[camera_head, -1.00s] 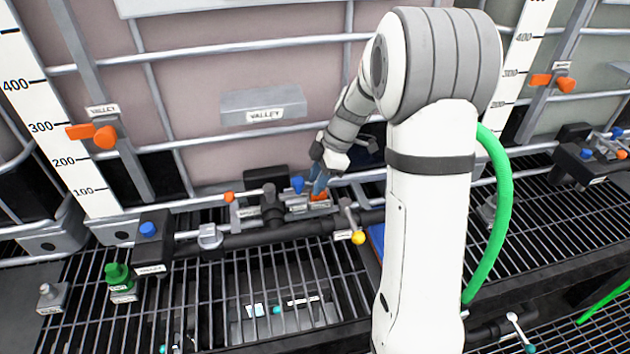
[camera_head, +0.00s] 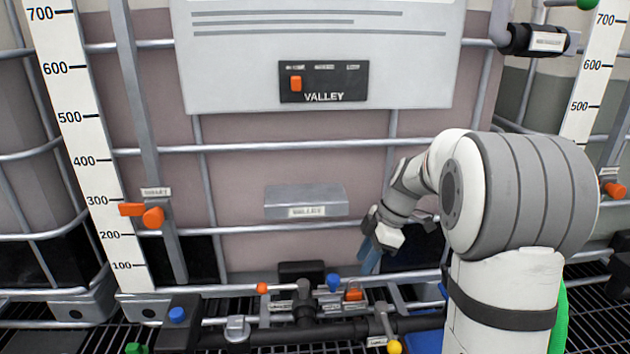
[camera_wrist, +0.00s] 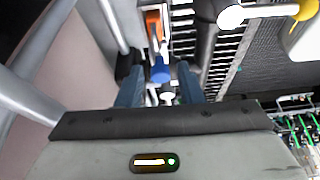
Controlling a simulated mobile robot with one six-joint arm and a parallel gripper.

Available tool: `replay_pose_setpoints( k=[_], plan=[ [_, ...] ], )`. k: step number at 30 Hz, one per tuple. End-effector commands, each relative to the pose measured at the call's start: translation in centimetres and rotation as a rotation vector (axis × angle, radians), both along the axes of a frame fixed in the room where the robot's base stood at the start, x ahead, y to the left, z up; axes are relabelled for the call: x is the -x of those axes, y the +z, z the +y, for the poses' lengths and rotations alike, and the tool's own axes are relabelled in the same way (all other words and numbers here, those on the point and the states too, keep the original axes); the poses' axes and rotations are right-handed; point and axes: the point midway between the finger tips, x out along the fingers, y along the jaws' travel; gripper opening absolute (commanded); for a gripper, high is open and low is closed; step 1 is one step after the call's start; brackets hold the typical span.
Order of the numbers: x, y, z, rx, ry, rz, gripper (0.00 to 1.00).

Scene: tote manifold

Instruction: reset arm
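My arm reaches in from the right in the head view, and its gripper (camera_head: 369,264) hangs fingers down above the manifold. In the wrist view my gripper's (camera_wrist: 160,92) two blue fingers stand apart with nothing between their tips. A blue knob (camera_wrist: 160,73) shows beyond the gap, with an orange part (camera_wrist: 154,24) farther on. In the head view the blue knob (camera_head: 333,281) and the orange part (camera_head: 353,294) sit on the manifold below and left of my gripper, apart from it.
A yellow-ended lever (camera_head: 394,347) and a red-orange knob (camera_head: 262,288) stand on the manifold. An orange valve (camera_head: 152,217) is at left.

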Motion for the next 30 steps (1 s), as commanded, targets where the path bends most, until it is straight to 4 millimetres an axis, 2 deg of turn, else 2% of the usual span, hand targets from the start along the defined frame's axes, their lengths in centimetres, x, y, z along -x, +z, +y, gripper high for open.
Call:
replay_pose_setpoints(
  k=[5, 10, 15, 21, 25, 30],
  plan=[
    [3.5, 1.7, 1.0, 0.062, -0.204, 0.051, 0.33],
    [8.7, 3.0, 2.0, 0.138, -0.523, 0.101, 0.33],
    [13.9, 3.4, 2.5, 0.181, -0.855, 0.121, 0.33],
    [19.4, 2.9, 2.6, 0.175, -1.225, 0.113, 0.33],
    [21.8, 2.2, 2.5, 0.152, -1.398, 0.104, 0.33],
    [23.1, 1.8, 2.3, 0.128, -1.512, 0.099, 0.33]
  ],
)
